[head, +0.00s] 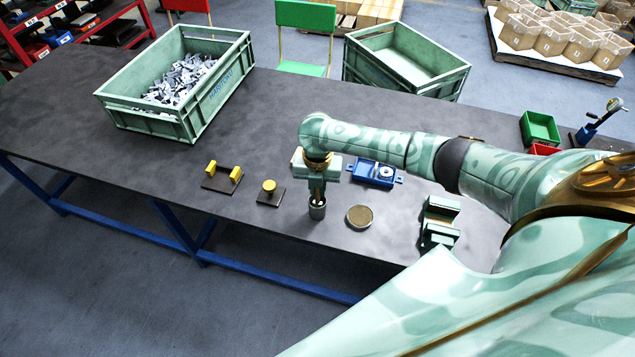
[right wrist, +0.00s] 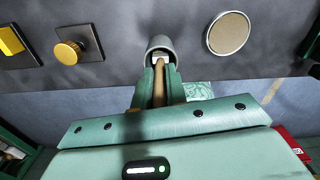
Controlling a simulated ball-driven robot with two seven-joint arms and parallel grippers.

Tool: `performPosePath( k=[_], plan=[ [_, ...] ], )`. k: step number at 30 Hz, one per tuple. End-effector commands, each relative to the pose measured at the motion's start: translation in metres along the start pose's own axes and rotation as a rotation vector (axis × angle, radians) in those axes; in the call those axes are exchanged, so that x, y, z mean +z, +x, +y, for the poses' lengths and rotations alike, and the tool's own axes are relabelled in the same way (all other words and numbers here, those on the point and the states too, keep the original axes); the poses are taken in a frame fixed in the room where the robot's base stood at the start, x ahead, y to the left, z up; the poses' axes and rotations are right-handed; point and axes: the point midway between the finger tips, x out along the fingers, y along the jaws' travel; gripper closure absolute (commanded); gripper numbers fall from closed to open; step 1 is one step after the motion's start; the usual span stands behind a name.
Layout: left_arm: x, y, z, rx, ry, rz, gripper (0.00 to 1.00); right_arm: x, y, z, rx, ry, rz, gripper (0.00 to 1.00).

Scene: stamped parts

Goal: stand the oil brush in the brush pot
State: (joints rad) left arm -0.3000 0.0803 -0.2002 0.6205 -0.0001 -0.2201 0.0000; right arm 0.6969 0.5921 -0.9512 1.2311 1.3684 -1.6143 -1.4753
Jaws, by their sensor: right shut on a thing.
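My right gripper (head: 317,190) is above the brush pot (head: 317,210), a small grey cylinder near the table's front edge. In the right wrist view the fingers (right wrist: 160,84) are shut on the oil brush (right wrist: 159,92), whose tan handle runs between them toward the pot. The pot (right wrist: 160,45) shows there just beyond the fingertips. The brush's lower end is at or inside the pot's mouth; I cannot tell how deep it is or whether it touches the bottom. My left gripper is in neither view.
A round disc (head: 359,216) lies right of the pot. A yellow-knobbed block (head: 270,193) and a yellow-handled plate (head: 222,177) lie left. A blue tray (head: 374,172) and green vise-like fixture (head: 437,222) are to the right. A green crate of metal parts (head: 120,108) stands at the back left.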

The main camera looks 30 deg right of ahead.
Motion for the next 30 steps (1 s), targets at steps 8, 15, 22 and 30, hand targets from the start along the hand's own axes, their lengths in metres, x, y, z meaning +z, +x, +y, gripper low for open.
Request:
performPosePath(
  k=[8, 15, 22, 30],
  plan=[
    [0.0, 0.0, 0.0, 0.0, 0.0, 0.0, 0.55, 0.0, 0.0, 0.0, 0.0, 0.0, 0.0, 0.61],
    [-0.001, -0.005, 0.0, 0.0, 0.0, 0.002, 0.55, 0.001, -0.012, 0.0, 0.002, -0.001, -0.002, 0.61],
    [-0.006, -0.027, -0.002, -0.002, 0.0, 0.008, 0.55, 0.001, -0.07, 0.001, 0.004, -0.002, -0.005, 0.61],
    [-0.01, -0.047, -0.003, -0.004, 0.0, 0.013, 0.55, 0.001, -0.137, 0.0, 0.002, -0.001, -0.003, 0.61]
  ],
)
